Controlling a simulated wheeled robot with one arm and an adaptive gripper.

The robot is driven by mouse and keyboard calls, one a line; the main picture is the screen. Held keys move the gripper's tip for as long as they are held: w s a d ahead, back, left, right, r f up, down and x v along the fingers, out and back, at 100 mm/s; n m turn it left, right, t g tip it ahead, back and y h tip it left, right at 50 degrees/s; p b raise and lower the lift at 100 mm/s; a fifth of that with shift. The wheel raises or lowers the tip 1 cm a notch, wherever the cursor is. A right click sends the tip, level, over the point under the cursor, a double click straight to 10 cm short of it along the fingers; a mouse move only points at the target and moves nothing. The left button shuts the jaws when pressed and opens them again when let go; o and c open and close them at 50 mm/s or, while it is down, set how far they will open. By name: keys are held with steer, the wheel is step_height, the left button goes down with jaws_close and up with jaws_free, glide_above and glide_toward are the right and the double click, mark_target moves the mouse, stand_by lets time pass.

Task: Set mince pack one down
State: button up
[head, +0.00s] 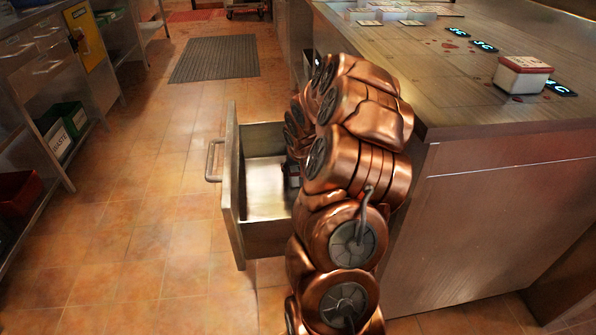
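My copper arm reaches forward over an open metal drawer (270,204) below the counter. My gripper is mostly hidden behind the arm links; a small dark part with a touch of red shows at the drawer's right inside, and I cannot tell whether it is the gripper or something held. A white tub with a red top (523,75) stands on the counter at the right. I cannot tell whether it is mince pack one. The visible part of the drawer floor is bare.
The steel counter (440,85) has several dark tiles with glowing marks, red stains, and pale flat packs (385,14) at the back. A shelf with green bins (55,140) and a red bin (18,193) stands left. A dark mat (215,58) lies on the open tiled floor.

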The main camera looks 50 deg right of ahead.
steer(key=shift+f, duration=0.15)
steer(key=o, duration=1.5)
steer(key=shift+o, duration=0.2)
steer(key=p+v, duration=0.1)
steer(key=v, duration=1.1)
steer(key=shift+p, duration=0.4)
steer(key=shift+r, duration=0.25)
